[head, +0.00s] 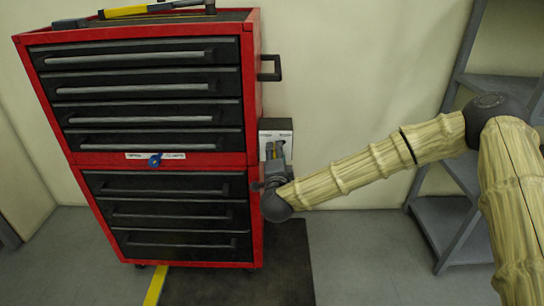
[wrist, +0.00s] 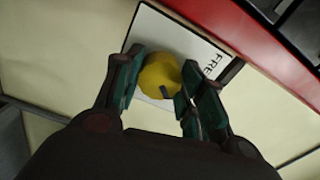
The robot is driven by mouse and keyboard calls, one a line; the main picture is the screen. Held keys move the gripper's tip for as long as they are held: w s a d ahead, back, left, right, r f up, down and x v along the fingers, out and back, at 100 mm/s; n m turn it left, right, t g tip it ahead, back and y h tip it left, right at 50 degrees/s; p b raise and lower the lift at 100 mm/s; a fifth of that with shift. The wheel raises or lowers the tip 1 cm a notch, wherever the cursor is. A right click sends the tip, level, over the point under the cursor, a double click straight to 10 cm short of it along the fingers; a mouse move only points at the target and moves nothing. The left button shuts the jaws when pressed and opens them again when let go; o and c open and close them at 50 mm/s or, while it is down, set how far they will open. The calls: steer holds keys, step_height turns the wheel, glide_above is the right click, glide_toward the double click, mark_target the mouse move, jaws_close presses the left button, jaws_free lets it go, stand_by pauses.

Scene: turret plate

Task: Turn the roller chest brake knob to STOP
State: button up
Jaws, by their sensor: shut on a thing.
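The yellow brake knob (wrist: 157,72) sits on a white plate (wrist: 203,48) in the wrist view. A dark mark shows on the knob's lower edge, partly behind a finger. Black lettering beginning "FRE" is on the plate to the right of the knob; no STOP lettering is visible. My gripper (wrist: 158,88) is shut on the knob, with its green-padded fingers on either side.
A blue knob (head: 154,161) on a small label strip is on the chest's front. A black side handle (head: 271,68) sticks out above the plate. Tools (head: 127,11) lie on the chest top. A grey shelf (head: 447,225) stands at right, behind my arm. A dark mat (head: 288,265) covers the floor.

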steer(key=shift+w+d+r+m+b, duration=0.1)
steer(key=shift+r+m+b, duration=0.05)
steer(key=shift+m, duration=0.4)
steer(key=shift+d+r+m+b, duration=0.1)
steer(key=shift+r+m+b, duration=0.05)
steer(key=shift+m, duration=0.4)
steer(key=shift+a, duration=0.1)
steer(key=o, duration=1)
steer(key=shift+a, duration=0.1)
steer(key=shift+f, duration=0.1)
steer(key=s, duration=1.2)
steer(key=shift+s, duration=0.15)
